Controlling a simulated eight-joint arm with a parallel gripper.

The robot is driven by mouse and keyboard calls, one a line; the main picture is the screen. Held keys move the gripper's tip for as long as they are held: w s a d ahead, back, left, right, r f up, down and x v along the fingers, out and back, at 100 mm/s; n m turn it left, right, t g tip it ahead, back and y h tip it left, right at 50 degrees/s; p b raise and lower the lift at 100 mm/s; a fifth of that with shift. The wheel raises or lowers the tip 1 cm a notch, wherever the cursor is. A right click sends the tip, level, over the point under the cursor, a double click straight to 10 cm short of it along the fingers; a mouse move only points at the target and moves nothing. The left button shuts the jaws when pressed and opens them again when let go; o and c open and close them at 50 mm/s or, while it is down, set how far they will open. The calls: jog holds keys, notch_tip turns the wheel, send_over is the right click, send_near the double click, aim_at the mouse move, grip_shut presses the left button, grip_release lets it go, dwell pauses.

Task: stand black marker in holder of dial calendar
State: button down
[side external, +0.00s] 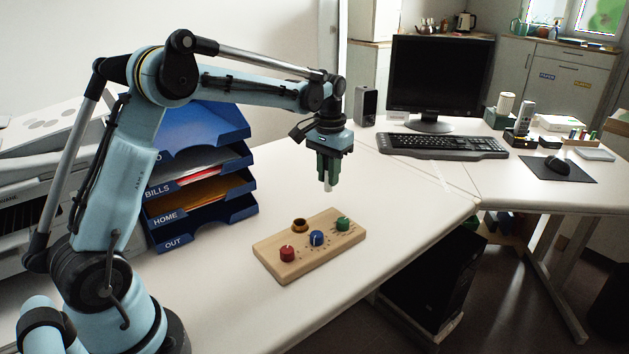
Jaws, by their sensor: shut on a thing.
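My gripper (328,168) is shut on the black marker (328,187), held upright in the air. Only a short pale lower end of the marker shows below the fingers; the rest is hidden by them. The dial calendar (281,262) is a light wooden board lying on the white desk. It carries a red dial (287,254), a blue dial (317,238) and a green dial (343,224). Its holder (300,225) is a brown ring-like cup at the board's back edge. In the picture the marker is above and slightly right of the holder, clear of it.
A stack of blue letter trays (202,215) stands left of the board. A keyboard (442,146), monitor (438,78) and small speaker (366,106) stand behind. A mouse (557,166) lies at right. The desk (400,215) right of the board is clear up to its front edge.

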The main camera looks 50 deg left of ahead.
jog(key=s+d+r, duration=0.1)
jog(key=d+r, duration=0.2)
jog(key=d, duration=0.2)
jog(key=shift+s+a+f, duration=0.55)
jog(key=shift+s+f, duration=0.35)
jog(key=shift+s, duration=0.5)
jog(key=shift+s+a+f, duration=0.6)
jog(key=shift+s+f, duration=0.35)
jog(key=shift+s, duration=0.5)
jog(key=shift+s+a+f, duration=0.55)
jog(key=shift+s+f, duration=0.35)
jog(key=shift+s, duration=0.5)
jog(key=shift+f, duration=1.65)
jog(key=shift+c, duration=2.4)
grip_release()
notch_tip(320, 180, up, 8)
